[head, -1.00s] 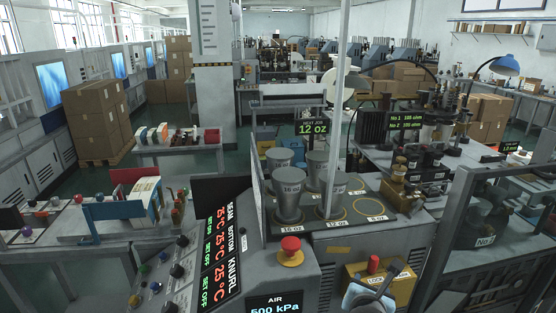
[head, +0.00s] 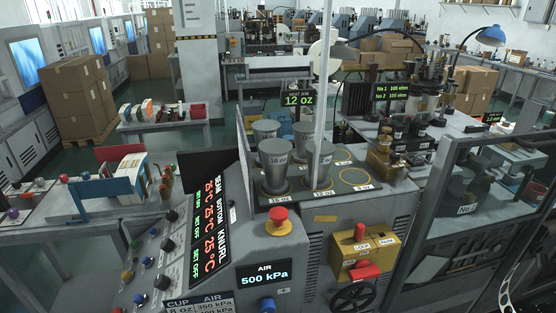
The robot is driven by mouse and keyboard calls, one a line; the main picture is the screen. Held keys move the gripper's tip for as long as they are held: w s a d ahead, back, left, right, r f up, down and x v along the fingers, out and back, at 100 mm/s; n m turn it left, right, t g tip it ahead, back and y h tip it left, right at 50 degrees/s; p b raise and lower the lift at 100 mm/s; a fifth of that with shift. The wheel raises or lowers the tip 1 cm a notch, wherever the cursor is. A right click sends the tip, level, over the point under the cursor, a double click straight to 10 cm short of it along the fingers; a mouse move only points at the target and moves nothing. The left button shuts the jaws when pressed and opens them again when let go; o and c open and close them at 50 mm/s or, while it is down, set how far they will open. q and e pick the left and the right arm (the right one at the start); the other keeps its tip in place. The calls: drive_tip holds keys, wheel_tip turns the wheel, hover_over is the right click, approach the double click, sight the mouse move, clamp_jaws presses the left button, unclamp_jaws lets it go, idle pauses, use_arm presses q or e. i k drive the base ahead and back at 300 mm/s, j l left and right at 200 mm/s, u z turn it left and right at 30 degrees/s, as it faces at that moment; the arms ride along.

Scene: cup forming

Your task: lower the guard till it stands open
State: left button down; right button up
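No part in view is labelled as the guard. A grey metal frame (head: 450,165) stands upright at the right of the machine and may be it, but I cannot tell. A pale upright post (head: 325,75) rises in front of the cup plate. A yellow lock box (head: 378,246) on the machine's front carries a red knob (head: 360,232) and a red handle (head: 365,271). Neither gripper can be made out in the head view. A dark, pale-edged curved part at the lower right corner may be one of my arm links.
Grey cups (head: 275,165) stand upright on the dark plate (head: 358,181). A red stop button (head: 278,220) and the air display (head: 264,274), reading 500 kPa, are on the front panel. A black handwheel (head: 354,298) sits below the lock box. A side table stands at left.

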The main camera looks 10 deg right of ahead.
sight(519, 138)
drive_tip(key=z, duration=1.65)
drive_tip(key=i+l, duration=0.35)
drive_tip(key=l, duration=0.15)
drive_tip(key=i+l, duration=0.35)
drive_tip(key=l+u, duration=0.05)
drive_tip(key=l, duration=0.05)
